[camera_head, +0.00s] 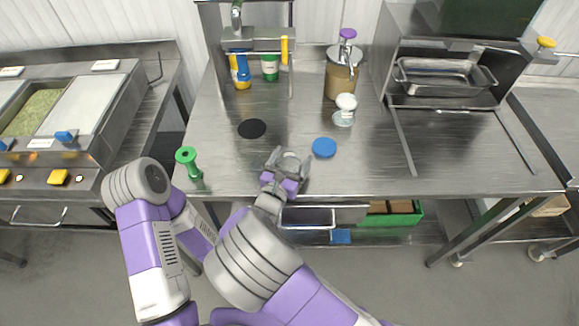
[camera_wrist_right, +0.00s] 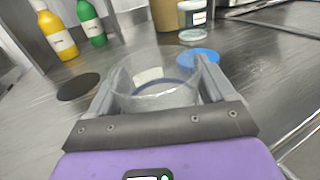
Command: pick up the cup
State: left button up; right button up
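The cup is clear and see-through. It stands upright near the front of the steel table (camera_head: 345,175) and shows small in the head view (camera_head: 291,158). In the right wrist view the cup (camera_wrist_right: 155,92) is large, between the two fingers of my right gripper (camera_wrist_right: 158,90). In the head view my right gripper (camera_head: 287,166) is low over the table with a finger on either side of the cup. The fingers look very close to the cup wall, but I cannot tell whether they press on it. My left gripper is not in view; only my left arm shows.
A blue disc (camera_head: 324,147) lies just right of the cup and a black disc (camera_head: 252,128) to its left. A white-lidded jar (camera_head: 345,107) and a brown container (camera_head: 341,78) stand behind. A green object (camera_head: 190,163) stands at the table's left front.

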jog(key=c, duration=0.7)
jog(key=shift+r, duration=0.1)
